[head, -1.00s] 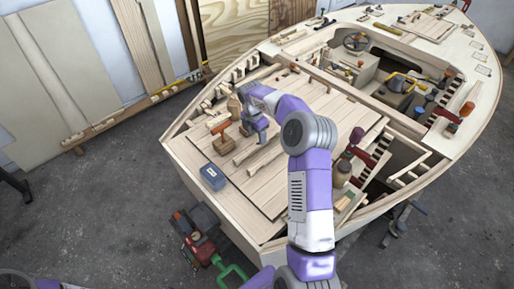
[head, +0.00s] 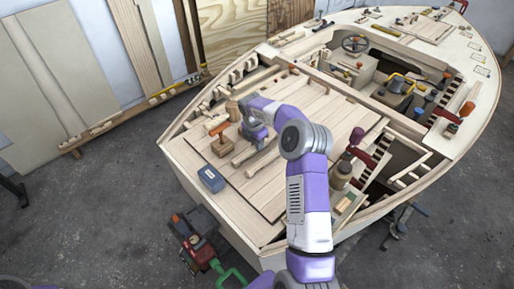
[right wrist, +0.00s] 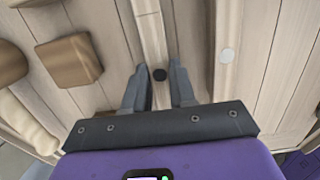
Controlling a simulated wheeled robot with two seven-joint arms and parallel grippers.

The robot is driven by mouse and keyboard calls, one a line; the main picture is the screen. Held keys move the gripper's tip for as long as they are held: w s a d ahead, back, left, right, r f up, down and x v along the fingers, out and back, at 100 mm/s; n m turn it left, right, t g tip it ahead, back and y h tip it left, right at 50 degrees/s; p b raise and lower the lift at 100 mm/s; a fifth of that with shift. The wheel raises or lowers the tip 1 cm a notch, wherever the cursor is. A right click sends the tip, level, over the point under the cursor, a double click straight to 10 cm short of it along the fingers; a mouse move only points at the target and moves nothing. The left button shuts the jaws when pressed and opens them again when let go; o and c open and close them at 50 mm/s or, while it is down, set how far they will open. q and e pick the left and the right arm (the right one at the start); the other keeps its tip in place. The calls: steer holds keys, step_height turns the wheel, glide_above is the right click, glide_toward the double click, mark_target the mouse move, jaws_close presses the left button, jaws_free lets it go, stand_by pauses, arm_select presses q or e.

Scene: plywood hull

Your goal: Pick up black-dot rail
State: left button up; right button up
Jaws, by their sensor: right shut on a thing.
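The black-dot rail (right wrist: 149,28) is a pale wooden strip with a round black dot on it. In the right wrist view it runs from the top edge down between the fingers of my right gripper (right wrist: 159,88). The gripper is shut on the rail, with the dot between the fingertips. In the head view my right gripper (head: 256,142) is low over the deck, and its fingers and the held rail are hard to make out. My left gripper is not in view.
A blue box (head: 211,180) sits near the deck's left edge.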

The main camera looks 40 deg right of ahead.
jaws_close()
steer(key=shift+r, duration=0.15)
step_height(320, 180, up, 10)
steer(key=p, duration=0.2)
steer(key=shift+p, duration=0.3)
